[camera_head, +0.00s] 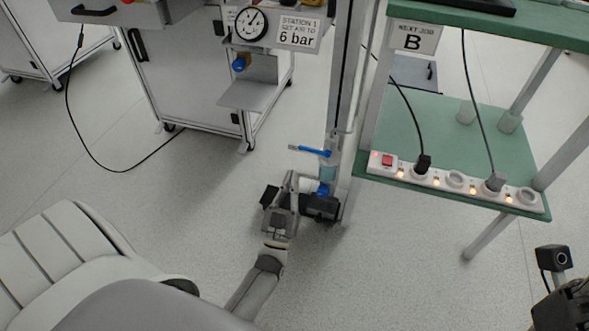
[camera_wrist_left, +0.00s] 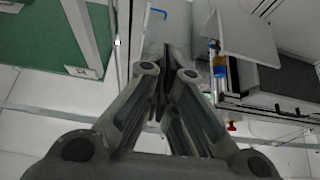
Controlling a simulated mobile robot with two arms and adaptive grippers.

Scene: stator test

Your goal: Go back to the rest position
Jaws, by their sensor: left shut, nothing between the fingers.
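My left gripper (camera_head: 291,178) reaches up from the lower middle of the head view, in front of the metal post. In the left wrist view its fingers (camera_wrist_left: 167,85) come together, shut with nothing between them. A blue lever (camera_head: 310,151) on the post's pipe fitting is just above the gripper in the head view. The lever also shows at the top of the left wrist view (camera_wrist_left: 158,12), beyond the fingertips and apart from them. Only a dark part of my right arm shows at the lower right corner; its fingers are out of view.
A green bench (camera_head: 440,125) at the right carries a power strip (camera_head: 455,181) with cables. Open floor (camera_head: 190,205) lies left of the gripper.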

